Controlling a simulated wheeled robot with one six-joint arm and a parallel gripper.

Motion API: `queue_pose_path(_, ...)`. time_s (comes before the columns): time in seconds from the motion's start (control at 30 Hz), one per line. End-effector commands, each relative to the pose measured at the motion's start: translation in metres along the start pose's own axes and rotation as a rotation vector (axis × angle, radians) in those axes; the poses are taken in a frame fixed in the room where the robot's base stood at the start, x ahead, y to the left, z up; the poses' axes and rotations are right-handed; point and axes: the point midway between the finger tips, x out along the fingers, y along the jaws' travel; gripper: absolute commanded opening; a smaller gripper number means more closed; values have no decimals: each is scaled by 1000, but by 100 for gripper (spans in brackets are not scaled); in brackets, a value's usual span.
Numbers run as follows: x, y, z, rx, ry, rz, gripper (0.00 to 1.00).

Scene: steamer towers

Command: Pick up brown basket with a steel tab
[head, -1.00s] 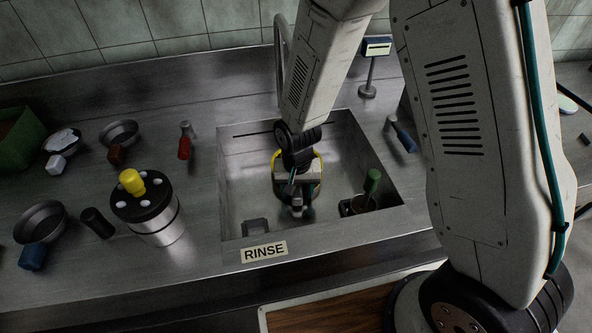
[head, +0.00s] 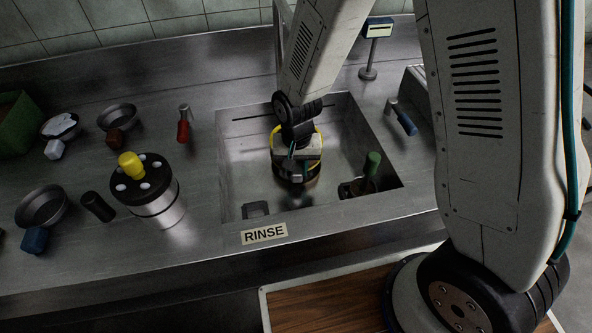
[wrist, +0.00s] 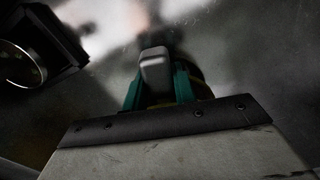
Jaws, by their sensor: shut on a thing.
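My gripper (wrist: 160,80) is shut on a grey steel tab (wrist: 155,72), seen between its teal fingers in the wrist view. Behind the tab is a dark round body with a faint yellowish edge, mostly hidden by the gripper. In the head view my gripper (head: 297,155) is over the sink, with a dark round basket (head: 298,173) directly below it. The basket's brown colour is hard to make out in this light. I cannot tell whether it touches the sink floor.
The sink (head: 235,185) has a dark holder with a green-handled basket (head: 371,166) at its right and a small dark block (head: 255,209) at its front left. On the left counter stand a steel canister (head: 160,207), bowls and coloured-handled pieces. A blue-handled tool (head: 404,120) lies right of the sink.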

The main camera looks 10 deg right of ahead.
Motion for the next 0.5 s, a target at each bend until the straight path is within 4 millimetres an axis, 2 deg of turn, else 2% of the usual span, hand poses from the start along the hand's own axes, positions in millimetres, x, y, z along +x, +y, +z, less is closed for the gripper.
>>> queue_pose_path(0.3, -89, -1, -2, 0, 8, -5, 0)
queue_pose_path(0.5, -131, 0, 0, 0, 4, -3, 0)
